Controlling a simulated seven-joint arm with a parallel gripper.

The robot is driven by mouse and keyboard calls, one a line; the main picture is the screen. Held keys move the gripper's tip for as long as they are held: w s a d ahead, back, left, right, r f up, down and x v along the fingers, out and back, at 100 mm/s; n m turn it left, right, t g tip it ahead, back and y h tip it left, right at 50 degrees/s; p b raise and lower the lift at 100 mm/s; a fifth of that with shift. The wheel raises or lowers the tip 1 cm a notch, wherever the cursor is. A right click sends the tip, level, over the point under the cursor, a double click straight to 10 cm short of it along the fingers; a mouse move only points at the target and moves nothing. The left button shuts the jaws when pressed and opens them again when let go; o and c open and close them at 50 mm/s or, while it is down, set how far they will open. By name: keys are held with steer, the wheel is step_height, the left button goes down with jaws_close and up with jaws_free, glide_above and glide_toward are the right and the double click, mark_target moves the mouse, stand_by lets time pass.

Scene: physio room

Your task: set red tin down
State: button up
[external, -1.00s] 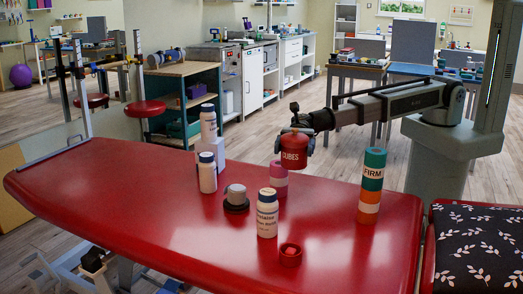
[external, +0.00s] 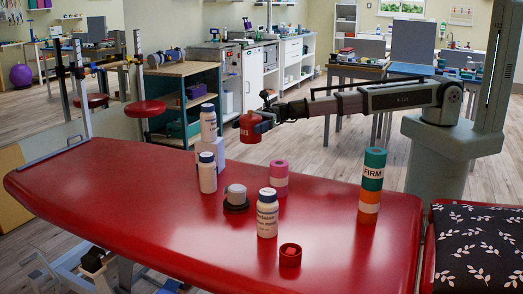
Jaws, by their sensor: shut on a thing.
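The red tin (external: 250,128) has pale lettering on its side and is held in the air above the far side of the red treatment table (external: 130,200). It is well clear of the table top and tilted a little. My gripper (external: 266,112) is shut on the tin, at its right and upper side; the fingers are small and partly hidden here. Under and right of the tin, a pink and grey roll (external: 279,178) stands on the table.
A white bottle (external: 208,125) stands on a white block (external: 212,150), near the tin's left. Other bottles (external: 207,175) (external: 267,215), a grey-white knob on a black base (external: 236,195), a small red cup (external: 290,256) and a teal-orange FIRM stack (external: 372,185) stand on the table. Its left half is bare.

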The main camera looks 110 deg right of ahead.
steer(key=shift+f, duration=6.6)
steer(key=shift+f, duration=0.15)
steer(key=o, duration=1)
steer(key=shift+c, duration=0.2)
steer(key=shift+s+d, duration=0.15)
steer(key=shift+s, duration=0.1)
steer(key=v, duration=1.1)
steer(key=shift+s+d, duration=0.15)
steer(key=shift+s, duration=0.05)
